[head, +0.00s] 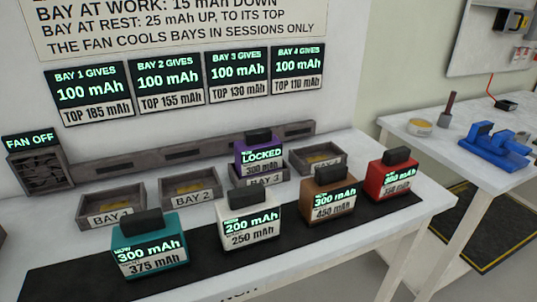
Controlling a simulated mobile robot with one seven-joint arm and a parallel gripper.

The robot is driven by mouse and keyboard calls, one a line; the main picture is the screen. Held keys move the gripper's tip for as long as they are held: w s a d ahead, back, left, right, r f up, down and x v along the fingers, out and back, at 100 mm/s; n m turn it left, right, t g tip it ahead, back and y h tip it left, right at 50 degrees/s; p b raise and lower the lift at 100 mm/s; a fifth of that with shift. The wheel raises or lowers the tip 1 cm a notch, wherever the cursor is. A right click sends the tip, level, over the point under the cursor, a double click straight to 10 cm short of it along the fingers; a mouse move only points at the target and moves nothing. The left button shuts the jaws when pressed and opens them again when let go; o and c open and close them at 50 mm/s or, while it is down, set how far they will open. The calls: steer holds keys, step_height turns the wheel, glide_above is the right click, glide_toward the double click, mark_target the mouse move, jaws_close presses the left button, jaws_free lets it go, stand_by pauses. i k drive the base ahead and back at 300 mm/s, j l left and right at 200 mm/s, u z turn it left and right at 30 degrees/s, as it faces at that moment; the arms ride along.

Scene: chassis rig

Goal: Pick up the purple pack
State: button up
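The purple pack (245,152) stands upright in the bay 3 tray (263,182) at the back of the white table. Its display reads "LOCKED", with "300 mAh" on the label below, partly covered by the tray's front. It has a dark handle block on top. The white pack stands in front of it and to the left, and the brown pack in front and to the right. My gripper is not in view.
Teal (150,257), white (250,228), brown (327,200) and red (391,178) packs stand on a black mat (75,283). Bay 1 (110,215), bay 2 (187,196) and bay 4 (315,165) hold no pack. The fan box (38,170) reads "FAN OFF". A second table (462,158) holds a blue tool.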

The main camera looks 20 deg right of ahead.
mark_target(261, 152)
steer(key=l, duration=0.7)
steer(key=k+l, duration=0.15)
steer(key=l, duration=0.5)
steer(key=i+l, duration=0.8)
steer(key=i, duration=0.15)
steer(key=j+u, duration=0.05)
